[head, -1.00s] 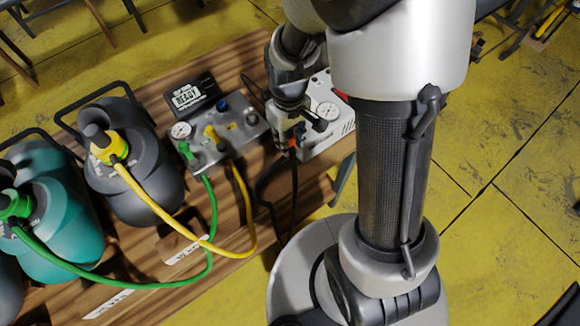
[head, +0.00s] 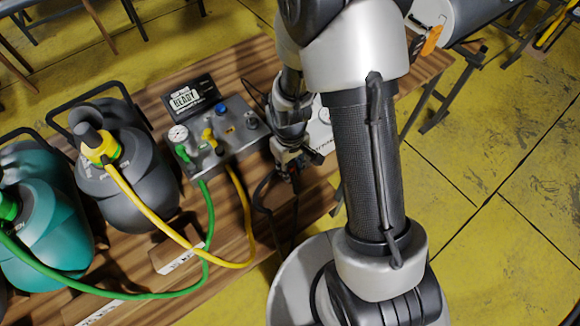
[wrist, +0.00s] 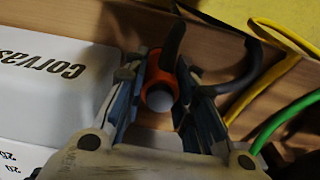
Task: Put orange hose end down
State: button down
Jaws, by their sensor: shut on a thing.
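My gripper (wrist: 160,88) is shut on the orange hose end (wrist: 159,70), which shows as an orange ring between the two fingers in the wrist view. A black hose (wrist: 245,72) curves at the upper right of it. In the head view my gripper (head: 290,160) is over the wooden table, in front of the white box (head: 320,130), and largely hides the hose end. The black hose (head: 262,200) hangs beside it there. Whether the hose end touches the table is hard to tell.
A grey control box (head: 238,135) with a green hose (head: 208,225) and a yellow hose (head: 165,225) stands to the left. A dark grey tank (head: 130,190) and a teal tank (head: 55,230) stand further left. The white box is close beside my gripper in the wrist view (wrist: 50,85).

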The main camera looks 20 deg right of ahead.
jog(key=shift+f, duration=0.2)
jog(key=c, duration=1.3)
grip_release()
jog(key=shift+r, duration=0.15)
notch_tip(320, 180, up, 12)
jog(key=p, duration=0.4)
jog(key=s+r+m+t, duration=0.1)
jog(key=s+r+t, duration=0.1)
jog(key=s+r, duration=0.5)
jog(key=s+r+m+t, duration=0.2)
jog(key=s+r, duration=0.6)
jog(key=r, duration=0.7)
jog(key=shift+r+m+t, duration=0.2)
jog(key=shift+m+t, duration=0.1)
